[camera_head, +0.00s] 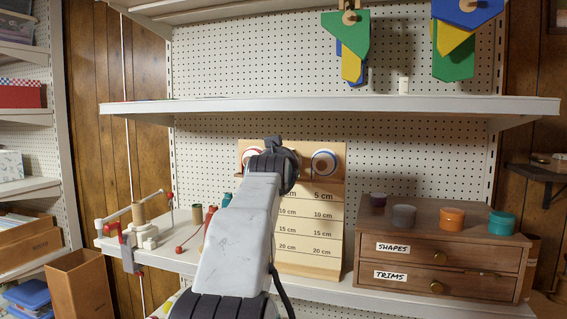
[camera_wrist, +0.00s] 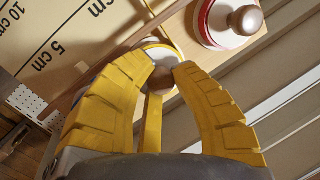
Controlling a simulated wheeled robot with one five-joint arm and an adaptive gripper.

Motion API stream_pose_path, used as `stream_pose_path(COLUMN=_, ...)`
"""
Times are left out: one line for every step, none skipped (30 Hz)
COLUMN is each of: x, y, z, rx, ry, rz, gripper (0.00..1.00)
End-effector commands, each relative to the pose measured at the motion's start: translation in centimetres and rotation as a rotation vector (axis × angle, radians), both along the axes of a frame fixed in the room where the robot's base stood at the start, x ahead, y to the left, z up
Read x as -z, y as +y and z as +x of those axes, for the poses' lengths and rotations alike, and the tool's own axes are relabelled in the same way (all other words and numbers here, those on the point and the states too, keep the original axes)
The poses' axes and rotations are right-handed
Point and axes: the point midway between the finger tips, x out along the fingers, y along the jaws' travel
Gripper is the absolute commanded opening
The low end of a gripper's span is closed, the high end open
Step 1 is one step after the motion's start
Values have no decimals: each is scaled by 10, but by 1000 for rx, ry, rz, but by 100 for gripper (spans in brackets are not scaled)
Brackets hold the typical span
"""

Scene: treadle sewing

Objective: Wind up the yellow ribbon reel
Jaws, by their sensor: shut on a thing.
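The yellow-rimmed reel (camera_wrist: 153,47) shows in the wrist view, mounted on the wooden measuring board (camera_wrist: 55,35). My gripper (camera_wrist: 163,68) has its two yellow fingers closed in at the reel's round knob (camera_wrist: 162,80) and is shut on it. The fingers hide part of the knob and reel. A yellow strip runs between the fingers; I cannot tell if it is ribbon. In the head view my arm hides the middle of the board (camera_head: 320,262), the yellow reel and the gripper.
A red-rimmed reel (camera_wrist: 210,30) with a brown knob sits beside it. A blue-rimmed reel (camera_head: 324,161) is at the board's right. A shelf (camera_head: 400,107) runs above.

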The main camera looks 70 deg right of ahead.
Motion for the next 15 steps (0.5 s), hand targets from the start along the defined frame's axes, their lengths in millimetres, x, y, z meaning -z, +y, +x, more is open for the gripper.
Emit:
stream_pose_path(x=3, y=-1, z=0, rx=0, ry=1, rz=5, gripper=0)
stream_pose_path(x=3, y=-1, z=0, rx=0, ry=1, rz=5, gripper=0)
stream_pose_path(x=3, y=-1, z=0, rx=0, ry=0, rz=5, gripper=26)
stream_pose_path(x=3, y=-1, z=0, rx=0, ry=0, rz=5, gripper=29)
stream_pose_path(x=2, y=-1, z=0, rx=0, ry=0, rz=5, gripper=32)
stream_pose_path(x=2, y=-1, z=0, rx=1, ry=0, rz=5, gripper=35)
stream_pose_path(x=2, y=-1, z=0, rx=1, ry=0, rz=5, gripper=35)
stream_pose_path(x=2, y=-1, z=0, rx=1, ry=0, rz=5, gripper=35)
stream_pose_path(x=2, y=0, z=0, rx=1, ry=-1, rz=4, gripper=35)
stream_pose_path(x=2, y=0, z=0, rx=0, ry=-1, rz=4, gripper=35)
stream_pose_path(x=2, y=-1, z=0, rx=0, ry=-1, rz=4, gripper=35)
stream_pose_path(x=1, y=0, z=0, rx=0, ry=-1, rz=4, gripper=35)
stream_pose_path(x=1, y=0, z=0, rx=0, ry=-1, rz=3, gripper=35)
stream_pose_path(x=1, y=0, z=0, rx=0, ry=-1, rz=3, gripper=35)
stream_pose_path(x=1, y=1, z=0, rx=0, ry=-1, rz=3, gripper=35)
